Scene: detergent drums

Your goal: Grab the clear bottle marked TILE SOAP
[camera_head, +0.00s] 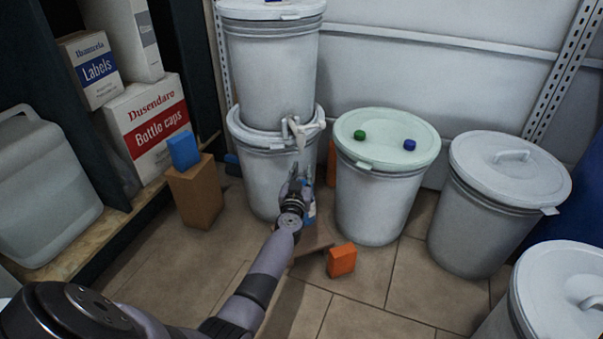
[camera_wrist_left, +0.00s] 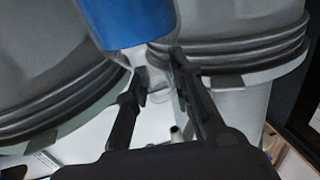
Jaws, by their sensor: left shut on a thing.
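A clear bottle with a blue band (camera_wrist_left: 128,22) is at the top of the left wrist view. Its clear narrow part lies between the fingertips of my left gripper (camera_wrist_left: 158,72), which is shut on it. No writing can be read on it, so I cannot confirm the TILE SOAP mark. In the head view my left gripper (camera_head: 298,180) is in front of the stacked drums, and a small blue and white part of the bottle (camera_head: 311,207) shows beside it. The rest is hidden by the gripper and wrist. My right gripper is not in view.
Stacked grey drums (camera_head: 268,65) with a tap stand behind the gripper. A drum with a pale green lid (camera_head: 388,150) and another drum (camera_head: 490,215) stand right. An orange box (camera_head: 341,260) is on the floor.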

